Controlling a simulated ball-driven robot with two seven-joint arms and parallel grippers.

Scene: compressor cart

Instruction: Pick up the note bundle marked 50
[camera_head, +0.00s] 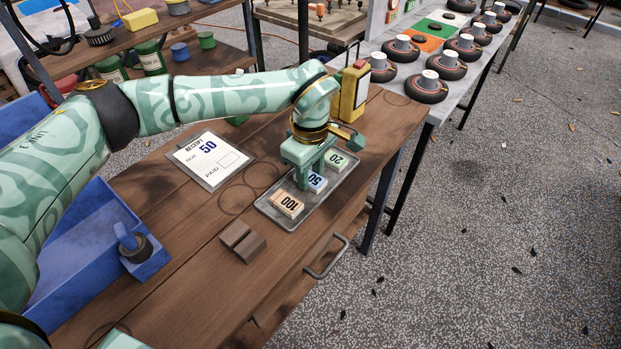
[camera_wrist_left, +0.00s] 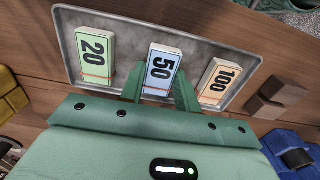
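The blue note bundle marked 50 (camera_head: 316,182) lies in the middle of a grey metal tray (camera_head: 268,213), between the orange-toned bundle marked 100 (camera_head: 288,204) and the green bundle marked 20 (camera_head: 338,160). My left gripper (camera_head: 315,170) points down over the tray and partly hides the 50 bundle. In the left wrist view, its open fingers (camera_wrist_left: 160,84) stand on either side of the near end of the 50 bundle (camera_wrist_left: 161,65). I cannot tell whether they touch it. My right gripper is not in view.
A receipt clipboard (camera_head: 211,160) reading "DUE 50" lies left of the tray. Brown blocks (camera_head: 242,241) sit in front, a blue bin (camera_head: 90,255) at the left, and a yellow can (camera_head: 354,92) behind the gripper. The wooden bench's right edge is close to the tray.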

